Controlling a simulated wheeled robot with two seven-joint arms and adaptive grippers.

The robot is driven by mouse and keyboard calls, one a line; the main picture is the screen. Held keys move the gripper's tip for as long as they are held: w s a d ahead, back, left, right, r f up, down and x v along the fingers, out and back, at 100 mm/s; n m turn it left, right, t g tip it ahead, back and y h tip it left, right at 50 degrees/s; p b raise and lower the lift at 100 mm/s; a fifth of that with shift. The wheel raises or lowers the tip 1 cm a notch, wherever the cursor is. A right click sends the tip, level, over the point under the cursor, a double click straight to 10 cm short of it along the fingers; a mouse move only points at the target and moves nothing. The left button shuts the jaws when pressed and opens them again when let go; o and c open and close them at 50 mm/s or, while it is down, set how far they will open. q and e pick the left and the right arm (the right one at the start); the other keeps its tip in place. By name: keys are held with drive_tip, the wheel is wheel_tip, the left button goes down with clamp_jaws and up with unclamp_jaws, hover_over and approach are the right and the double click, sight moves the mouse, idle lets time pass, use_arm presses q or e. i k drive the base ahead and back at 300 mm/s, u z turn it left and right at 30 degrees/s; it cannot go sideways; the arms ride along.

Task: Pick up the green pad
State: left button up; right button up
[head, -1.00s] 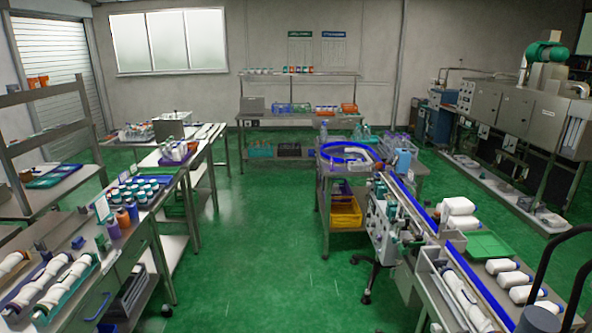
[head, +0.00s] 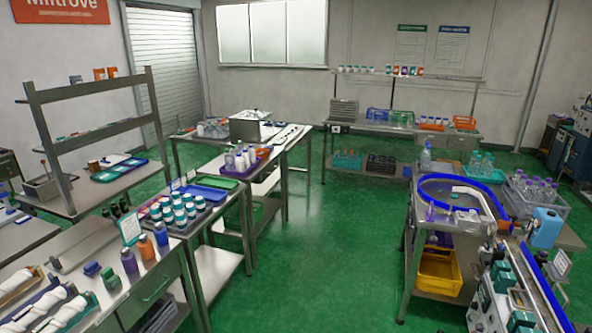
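No thing in the head view is clearly marked as the green pad. Neither of my grippers is in view.
The near-left workbench (head: 170,270) also holds purple and orange bottles (head: 146,247) and a sign. A dark tray of white-and-teal jars stands behind. The conveyor table (head: 425,235) is at right. Open green floor (head: 320,265) lies between.

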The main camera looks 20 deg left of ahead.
sight(110, 280)
drive_tip(key=u, duration=0.75)
drive_tip(key=i, duration=1.75)
drive_tip(key=u, duration=1.05)
